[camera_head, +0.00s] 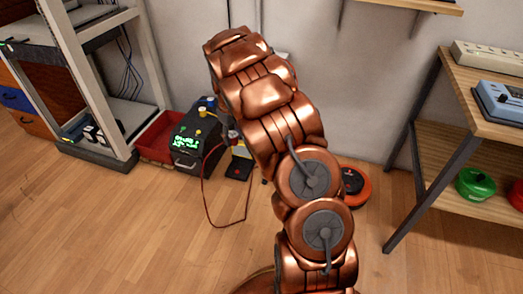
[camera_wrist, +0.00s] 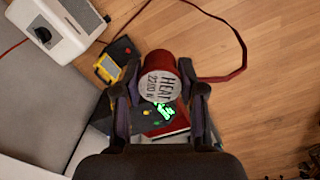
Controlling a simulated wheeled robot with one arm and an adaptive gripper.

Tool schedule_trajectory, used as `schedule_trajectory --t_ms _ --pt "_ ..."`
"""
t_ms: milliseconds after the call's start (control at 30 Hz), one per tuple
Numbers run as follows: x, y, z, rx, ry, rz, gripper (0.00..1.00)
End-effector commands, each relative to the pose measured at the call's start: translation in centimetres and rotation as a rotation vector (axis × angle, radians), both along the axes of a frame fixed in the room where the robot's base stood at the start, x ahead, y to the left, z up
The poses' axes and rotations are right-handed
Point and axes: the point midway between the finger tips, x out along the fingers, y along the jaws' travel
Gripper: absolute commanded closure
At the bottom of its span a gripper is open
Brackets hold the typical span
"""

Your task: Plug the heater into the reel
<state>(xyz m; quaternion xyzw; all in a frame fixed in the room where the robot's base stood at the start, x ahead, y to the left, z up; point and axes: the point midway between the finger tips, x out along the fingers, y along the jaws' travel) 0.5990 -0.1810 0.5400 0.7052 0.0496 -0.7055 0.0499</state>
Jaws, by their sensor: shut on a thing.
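My gripper (camera_wrist: 159,78) is shut on a red round plug (camera_wrist: 158,64), whose pale face reads "HEAT 2200 W". A red cable (camera_wrist: 222,78) runs from the plug; in the head view the red cable (camera_head: 204,190) hangs in a loop to the floor. An orange-red and black round thing (camera_head: 361,188), apparently the reel, lies on the floor by the wall, partly hidden behind my arm. The plug is apart from it. A white box (camera_wrist: 62,26) with a dark knob or socket shows in the wrist view, perhaps the heater. My fingers are mostly hidden in the head view.
A black unit with a green display (camera_head: 186,141) stands beside a red bin (camera_head: 154,140). A yellow device (camera_wrist: 107,68) lies nearby. A rack (camera_head: 152,62) is left; a wooden shelf table (camera_head: 490,135) holding green (camera_head: 475,184) and red items is right. The front floor is clear.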

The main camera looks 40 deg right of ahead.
Motion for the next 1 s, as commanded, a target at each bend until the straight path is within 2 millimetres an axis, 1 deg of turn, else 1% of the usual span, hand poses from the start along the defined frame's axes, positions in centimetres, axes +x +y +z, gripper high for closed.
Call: schedule_trajectory --t_ms 33,167,200,300,400,500,600,700,1000 --pt "0.5 1.9 1.8 -0.004 -0.006 -0.011 0.96" --pt "0.8 6.7 5.7 -0.003 -0.005 -0.058 0.96" --pt "0.9 8.2 7.0 -0.004 -0.009 -0.070 0.96" --pt "0.6 11.6 9.6 -0.003 -0.006 -0.094 0.96" --pt "0.1 14.3 11.7 -0.001 -0.004 -0.115 0.96" --pt "-0.3 16.3 13.2 -0.002 -0.003 -0.129 0.96" --pt "-0.6 17.5 14.0 0.001 -0.001 -0.137 0.96" --pt "-0.8 18.0 14.4 0.002 0.002 -0.140 0.96" --pt "-0.8 18.0 14.4 0.001 0.002 -0.141 0.96"
